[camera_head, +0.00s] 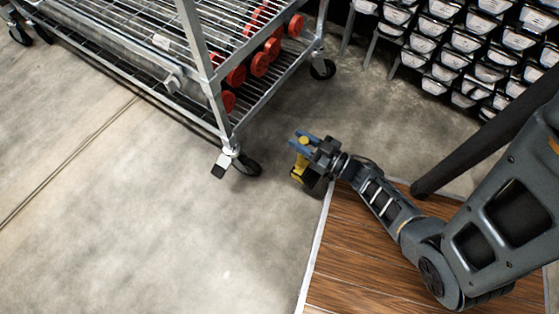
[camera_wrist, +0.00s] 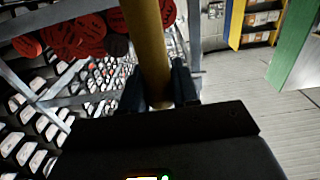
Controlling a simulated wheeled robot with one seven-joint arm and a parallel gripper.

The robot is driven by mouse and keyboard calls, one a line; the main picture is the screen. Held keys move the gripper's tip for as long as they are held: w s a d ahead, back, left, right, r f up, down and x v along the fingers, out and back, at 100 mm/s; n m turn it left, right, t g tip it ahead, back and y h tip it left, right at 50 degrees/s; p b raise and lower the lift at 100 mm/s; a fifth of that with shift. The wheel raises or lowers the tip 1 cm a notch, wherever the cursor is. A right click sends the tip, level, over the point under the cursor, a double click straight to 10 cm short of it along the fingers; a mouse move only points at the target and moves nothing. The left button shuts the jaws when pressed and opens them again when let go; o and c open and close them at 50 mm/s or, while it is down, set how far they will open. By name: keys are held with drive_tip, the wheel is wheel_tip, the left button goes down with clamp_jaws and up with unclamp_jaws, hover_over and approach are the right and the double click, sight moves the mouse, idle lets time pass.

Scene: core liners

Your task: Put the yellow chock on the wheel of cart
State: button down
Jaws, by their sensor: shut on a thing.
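My gripper (camera_head: 304,143) is shut on the yellow chock (camera_head: 300,165) and holds it to the right of the cart's near corner wheel, apart from it. In the wrist view a yellow bar of the chock (camera_wrist: 148,45) stands between the two dark fingers (camera_wrist: 158,90). The metal cart (camera_head: 224,120) stands at the upper left of the head view. Its near corner wheel (camera_head: 247,166) is a dark caster, with a light-coloured bracket and pedal beside it. Another cart wheel (camera_head: 323,69) shows farther back on the right.
Red-ended cylinders (camera_head: 260,64) lie on the cart's wire shelves. A rack of white bins (camera_head: 465,40) stands at the upper right. A wooden platform (camera_head: 365,265) with a pale edge lies under my arm. Bare concrete floor (camera_head: 150,220) is clear in front of the cart.

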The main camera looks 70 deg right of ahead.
drive_tip(key=shift+w+d+f, duration=0.1)
drive_tip(key=w+a+f+b, duration=0.4)
drive_tip(key=w+f+b, duration=0.4)
drive_tip(key=w+f, duration=0.2)
drive_tip(key=shift+w+a+f, duration=0.2)
drive_tip(key=shift+f, duration=0.15)
drive_tip(key=c, duration=0.8)
unclamp_jaws()
drive_tip(key=shift+f, duration=0.15)
